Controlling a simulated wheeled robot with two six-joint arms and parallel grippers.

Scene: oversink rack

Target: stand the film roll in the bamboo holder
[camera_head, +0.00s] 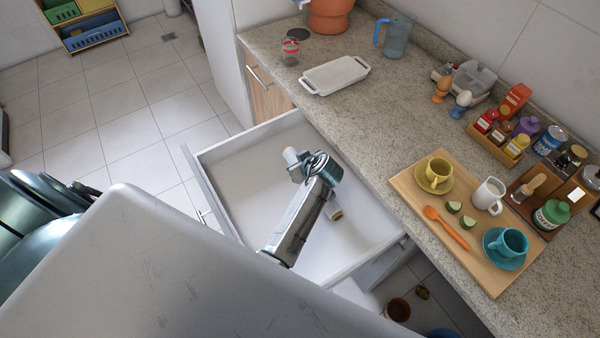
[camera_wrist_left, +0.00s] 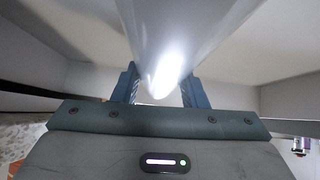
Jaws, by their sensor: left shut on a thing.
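The film roll is a pale tube with a brownish core end (camera_head: 335,212), inside or just above the open white drawer (camera_head: 232,150). My left gripper (camera_head: 308,167) is shut on it, and the gripper covers its middle in the head view. In the left wrist view the roll (camera_wrist_left: 175,35) lies between the two blue fingers (camera_wrist_left: 161,90) and extends away from them. I cannot tell whether it touches the drawer floor. No bamboo holder is clearly identifiable. My right gripper is not in view.
The stone counter holds a white dish (camera_head: 335,76), a wooden board (camera_head: 412,182) with cups, and a wooden spice tray (camera_head: 485,146). A wooden rack with colored bins (camera_head: 92,30) stands far left. Drawer walls surround my gripper. The counter middle is clear.

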